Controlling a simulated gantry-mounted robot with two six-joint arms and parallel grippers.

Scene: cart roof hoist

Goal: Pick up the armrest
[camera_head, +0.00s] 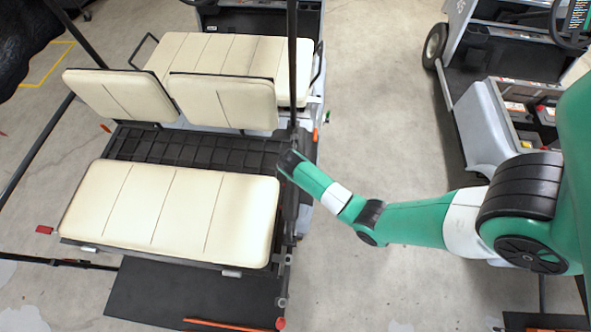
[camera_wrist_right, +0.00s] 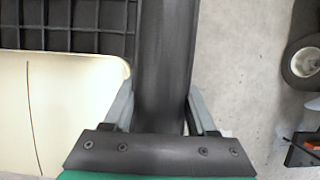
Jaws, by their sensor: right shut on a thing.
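The armrest (camera_wrist_right: 165,50) is a dark, smooth bar running lengthwise through the right wrist view. My right gripper (camera_wrist_right: 158,103) has its two grey fingers on either side of it and is shut on it. In the head view my right gripper (camera_head: 287,164) is at the right side of the cart, between the cream seat cushion (camera_head: 165,212) and the backrests. There the armrest is hard to tell apart from the dark frame around it. My left gripper is not in view.
A black roof post (camera_head: 292,60) stands close behind my right gripper. Cream backrests (camera_head: 222,103) and a black grid deck (camera_head: 200,150) lie to its left. A second cart (camera_head: 480,110) stands at the right, with open concrete floor (camera_head: 375,110) between.

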